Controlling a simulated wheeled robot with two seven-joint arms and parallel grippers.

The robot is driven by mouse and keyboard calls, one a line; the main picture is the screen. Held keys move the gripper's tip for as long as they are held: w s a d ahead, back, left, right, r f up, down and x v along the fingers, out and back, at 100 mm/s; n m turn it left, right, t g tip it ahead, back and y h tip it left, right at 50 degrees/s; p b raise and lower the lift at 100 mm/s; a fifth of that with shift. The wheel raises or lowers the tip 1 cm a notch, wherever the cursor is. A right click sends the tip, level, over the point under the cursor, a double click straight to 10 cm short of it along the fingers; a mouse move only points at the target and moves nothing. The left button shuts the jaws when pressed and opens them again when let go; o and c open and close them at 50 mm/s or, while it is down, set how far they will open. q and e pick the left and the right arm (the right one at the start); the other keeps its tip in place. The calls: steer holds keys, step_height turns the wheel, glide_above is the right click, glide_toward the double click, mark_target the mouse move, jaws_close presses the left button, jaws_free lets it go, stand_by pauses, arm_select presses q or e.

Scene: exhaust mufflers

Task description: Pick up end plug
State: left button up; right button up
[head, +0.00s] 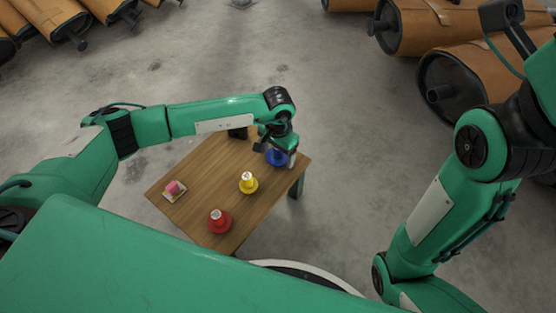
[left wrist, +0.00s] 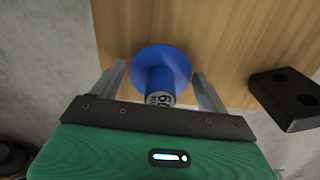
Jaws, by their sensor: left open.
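A blue end plug (head: 275,158) stands near the far right edge of the wooden table, partly hidden by my left gripper in the head view. In the left wrist view the blue plug (left wrist: 160,70) shows a round flange and a narrower stem with a marked end. My left gripper (left wrist: 160,82) is open, with one finger on each side of the blue plug. A yellow plug (head: 248,183) and a red plug (head: 220,221) stand on the table too. My right arm shows at the right of the head view, but its gripper is out of view.
The wooden table (head: 205,180) also holds a pink object on a small pale base (head: 174,190) at the left. Brown mufflers (head: 415,25) lie on the concrete floor.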

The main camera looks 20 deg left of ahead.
arm_select(q)
steer(key=c, duration=0.7)
steer(key=shift+c, duration=0.2)
steer(key=shift+r, duration=0.15)
